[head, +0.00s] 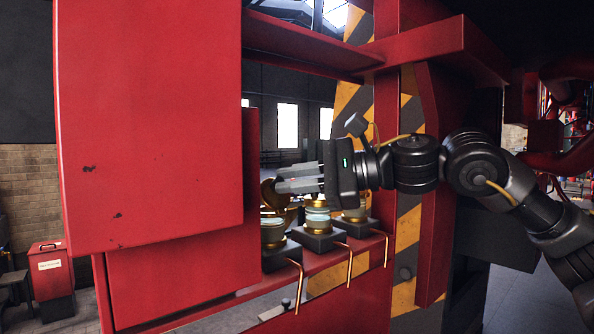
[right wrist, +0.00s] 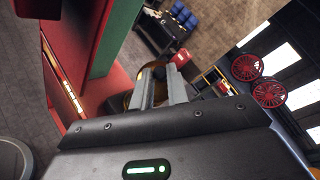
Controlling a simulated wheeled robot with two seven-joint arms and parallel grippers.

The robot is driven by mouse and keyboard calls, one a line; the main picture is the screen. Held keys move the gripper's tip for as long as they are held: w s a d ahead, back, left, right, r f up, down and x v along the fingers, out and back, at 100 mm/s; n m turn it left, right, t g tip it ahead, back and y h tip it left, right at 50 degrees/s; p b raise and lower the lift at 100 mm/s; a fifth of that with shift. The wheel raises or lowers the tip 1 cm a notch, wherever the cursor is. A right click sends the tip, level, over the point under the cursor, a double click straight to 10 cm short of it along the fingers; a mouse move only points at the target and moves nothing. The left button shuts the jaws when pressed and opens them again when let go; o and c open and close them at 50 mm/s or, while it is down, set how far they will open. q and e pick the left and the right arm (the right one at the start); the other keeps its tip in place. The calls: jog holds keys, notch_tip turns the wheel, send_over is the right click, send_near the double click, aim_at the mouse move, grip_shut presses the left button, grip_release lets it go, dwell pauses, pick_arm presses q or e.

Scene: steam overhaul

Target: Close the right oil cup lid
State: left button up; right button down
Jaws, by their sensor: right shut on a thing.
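Three brass-and-glass oil cups stand in a row on dark blocks along a red ledge in the head view: a left cup (head: 273,236), a middle cup (head: 317,222) and a right cup (head: 355,214). A round brass lid (head: 268,194) stands raised and tilted above the left end of the row. My right gripper (head: 281,182) reaches in from the right above the cups. Its fingers are shut at the brass lid, which also shows behind them in the right wrist view (right wrist: 129,100). The fingers partly hide it, and I cannot tell which cup it belongs to. My left gripper is out of view.
A large red panel (head: 150,120) stands close on the left. A red beam (head: 420,45) crosses above my right arm, and a striped post (head: 408,235) stands behind it. Thin copper pipes (head: 350,265) hang from the ledge front.

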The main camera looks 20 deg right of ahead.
aim_at(279, 178)
jog(key=shift+w+a+r+m+g+h+p, duration=0.15)
jog(key=shift+w+a+m+g+h+p, duration=0.05)
jog(key=shift+w+m+g+h+p, duration=0.35)
jog(key=shift+w+a+r+m+g+h+p, duration=0.2)
jog(key=shift+w+m+g+h+p, duration=0.2)
jog(key=shift+g+p, duration=0.25)
jog(key=w+m+g+h, duration=0.1)
jog(key=w+f+g+h, duration=0.1)
jog(key=shift+a+m+g, duration=0.35)
jog(key=shift+a+g, duration=0.05)
jog(key=shift+w+a+f+m+g+h, duration=0.15)
jog(key=shift+w+m+g+h, duration=0.15)
jog(key=shift+w+g+h, duration=0.25)
jog(key=shift+w+a+f+g, duration=0.1)
jog(key=shift+f+g, duration=0.25)
jog(key=shift+g, duration=0.3)
jog(key=shift+f+m, duration=0.1)
jog(key=shift+m, duration=0.2)
jog(key=c, duration=1.4)
grip_release()
jog(key=shift+o, duration=0.2)
